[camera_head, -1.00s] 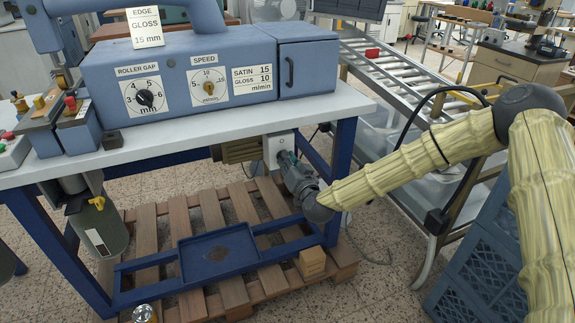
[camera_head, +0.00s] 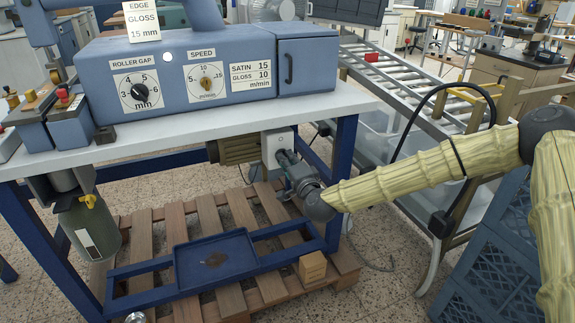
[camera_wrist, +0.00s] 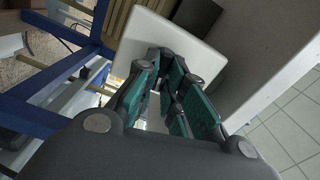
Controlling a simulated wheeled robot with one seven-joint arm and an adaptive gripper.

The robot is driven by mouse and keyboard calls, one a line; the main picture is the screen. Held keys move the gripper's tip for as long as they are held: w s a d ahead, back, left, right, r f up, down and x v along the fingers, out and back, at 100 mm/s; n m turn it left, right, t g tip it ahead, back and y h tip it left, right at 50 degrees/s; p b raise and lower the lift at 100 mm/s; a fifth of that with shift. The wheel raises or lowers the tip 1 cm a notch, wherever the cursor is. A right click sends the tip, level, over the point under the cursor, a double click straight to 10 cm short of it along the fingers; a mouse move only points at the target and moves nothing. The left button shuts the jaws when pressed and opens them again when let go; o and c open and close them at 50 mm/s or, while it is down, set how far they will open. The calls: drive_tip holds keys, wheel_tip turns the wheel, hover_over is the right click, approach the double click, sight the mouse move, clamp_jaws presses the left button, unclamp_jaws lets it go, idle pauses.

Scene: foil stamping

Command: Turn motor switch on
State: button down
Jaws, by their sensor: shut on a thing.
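The motor switch box (camera_head: 274,144) is a pale grey box at the end of the olive-brown motor (camera_head: 238,150), under the right part of the bench top. In the wrist view, the box's pale face (camera_wrist: 190,38) fills the upper middle. My gripper (camera_head: 284,158) reaches it from the lower right, its fingertips right at the front face. In the wrist view, the dark and green fingers of my gripper (camera_wrist: 166,60) close together on the switch knob. The fingers hide the knob, so I cannot tell its position.
The bench top (camera_head: 240,112) carries the blue machine (camera_head: 215,70) just above my gripper. A blue bench leg (camera_head: 338,180) stands close to the right. A pallet (camera_head: 165,228) and a blue tray (camera_head: 216,260) lie below. A roller conveyor (camera_head: 405,88) stands farther right.

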drive_tip(key=shift+d+f+m+b, duration=0.15)
drive_tip(key=shift+m+b, duration=0.35)
drive_tip(key=shift+m, duration=0.6)
drive_tip(key=c, duration=1.5)
unclamp_jaws()
drive_tip(key=v, duration=1.2)
